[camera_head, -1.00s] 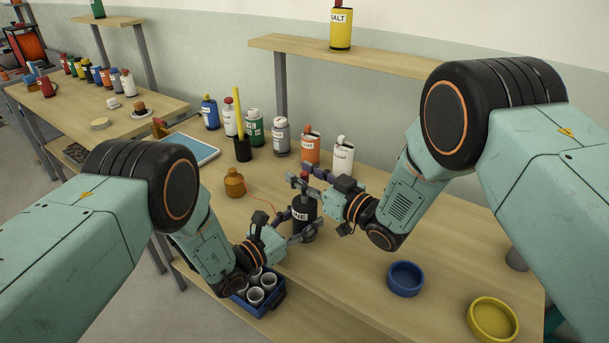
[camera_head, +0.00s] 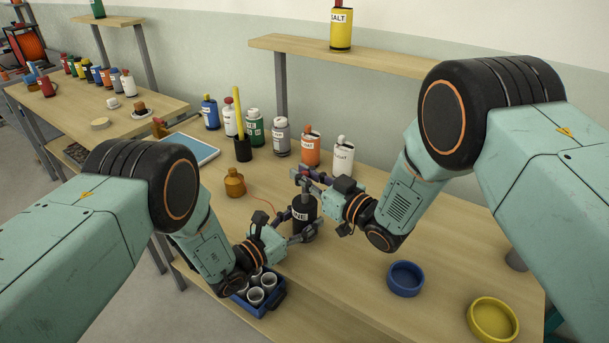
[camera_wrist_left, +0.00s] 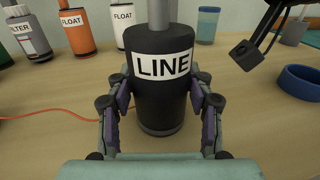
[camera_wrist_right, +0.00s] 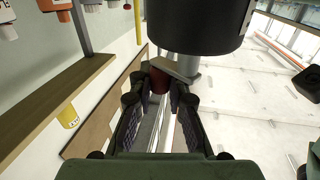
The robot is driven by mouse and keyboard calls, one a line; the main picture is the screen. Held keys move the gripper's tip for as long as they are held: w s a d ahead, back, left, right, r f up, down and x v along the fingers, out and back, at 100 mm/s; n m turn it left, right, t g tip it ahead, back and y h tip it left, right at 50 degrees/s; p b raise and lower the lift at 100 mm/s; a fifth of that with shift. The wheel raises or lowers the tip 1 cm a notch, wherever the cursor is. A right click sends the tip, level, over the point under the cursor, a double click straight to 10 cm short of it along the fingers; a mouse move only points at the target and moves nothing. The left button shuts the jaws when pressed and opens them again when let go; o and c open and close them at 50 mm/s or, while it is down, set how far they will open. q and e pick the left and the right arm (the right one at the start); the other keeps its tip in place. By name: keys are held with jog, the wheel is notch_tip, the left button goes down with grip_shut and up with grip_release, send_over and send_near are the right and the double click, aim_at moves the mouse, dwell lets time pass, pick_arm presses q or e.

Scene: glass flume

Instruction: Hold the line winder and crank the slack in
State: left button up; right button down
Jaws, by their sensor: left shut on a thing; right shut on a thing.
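The line winder (camera_head: 304,214) is an upright black cylinder labelled LINE on the table; it fills the middle of the left wrist view (camera_wrist_left: 160,92). My left gripper (camera_head: 302,236) is shut around its lower body, one finger on each side of it in the left wrist view (camera_wrist_left: 158,105). My right gripper (camera_head: 304,177) is at the crank on top, shut on the dark red crank knob (camera_wrist_right: 159,80). The crank arm (camera_wrist_right: 178,69) shows beside the knob in the right wrist view. An orange line (camera_wrist_left: 52,117) runs from the winder across the table.
An amber bottle (camera_head: 235,184) stands left of the winder. Several labelled bottles, including an orange one (camera_head: 311,147), line the back. A blue crate (camera_head: 274,303) with cups sits below the left gripper. A blue dish (camera_head: 405,279) and a yellow dish (camera_head: 492,318) lie at right.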

jog(key=shift+s+d+m+t+h, duration=0.1)
jog(key=shift+d+m+t+h, duration=0.1)
jog(key=shift+m+t+h, duration=1.05)
jog(key=shift+d+h, duration=0.1)
jog(key=shift+h, duration=0.45)
jog(key=shift+m, duration=0.25)
jog(key=c, duration=1.3)
grip_release()
jog(key=shift+d, duration=0.1)
jog(key=v, duration=1.2)
jog(key=shift+f, duration=0.1)
jog(key=shift+o, duration=0.2)
